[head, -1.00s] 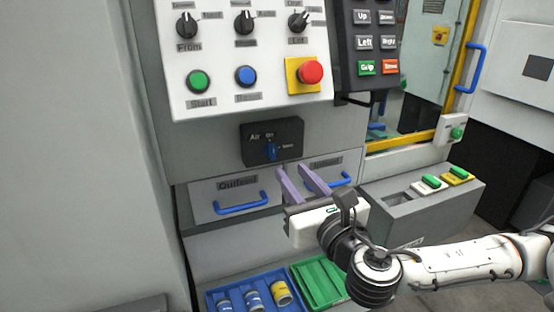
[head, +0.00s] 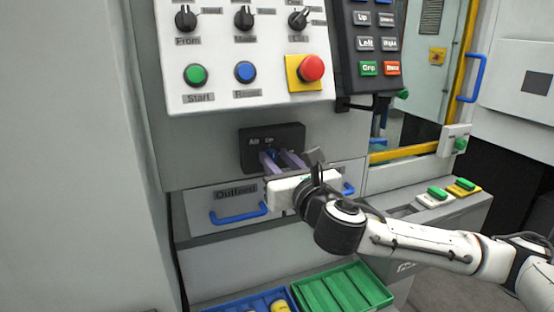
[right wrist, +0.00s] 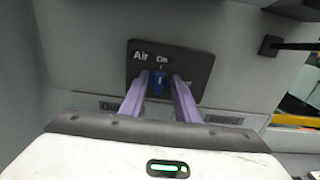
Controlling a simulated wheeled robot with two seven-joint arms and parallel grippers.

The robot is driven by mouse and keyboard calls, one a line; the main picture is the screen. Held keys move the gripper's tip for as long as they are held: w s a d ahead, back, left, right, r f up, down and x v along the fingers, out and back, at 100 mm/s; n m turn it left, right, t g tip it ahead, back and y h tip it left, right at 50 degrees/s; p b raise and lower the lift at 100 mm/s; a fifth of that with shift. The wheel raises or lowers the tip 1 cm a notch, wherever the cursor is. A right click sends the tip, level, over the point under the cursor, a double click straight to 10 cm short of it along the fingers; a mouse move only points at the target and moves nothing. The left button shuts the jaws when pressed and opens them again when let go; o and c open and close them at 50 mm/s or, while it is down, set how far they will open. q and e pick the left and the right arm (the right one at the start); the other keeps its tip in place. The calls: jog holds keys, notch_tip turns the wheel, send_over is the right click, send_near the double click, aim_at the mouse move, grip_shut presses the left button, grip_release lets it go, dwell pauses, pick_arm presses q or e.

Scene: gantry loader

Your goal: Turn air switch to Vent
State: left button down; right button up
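The air switch is a dark box (head: 288,134) on the grey machine front, below the white button panel. Its blue knob (right wrist: 158,84) stands roughly upright under the "On" label in the right wrist view. The label at the right of the knob is mostly hidden by a finger. My right gripper (right wrist: 160,92) is open, with one purple finger on each side of the knob and a small gap seeming to show on both sides. In the head view the right gripper (head: 277,157) partly hides the knob. My left gripper is not in view.
The white panel (head: 215,100) with knobs, buttons and a red emergency stop (head: 311,68) is just above. A dark keypad (head: 372,45) hangs at its right. The Outfeed drawer (head: 200,196) is below, with a green tray (head: 345,292) and a blue tray lower down.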

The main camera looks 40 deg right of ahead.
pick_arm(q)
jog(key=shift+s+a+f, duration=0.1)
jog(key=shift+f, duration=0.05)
pick_arm(e)
grip_shut()
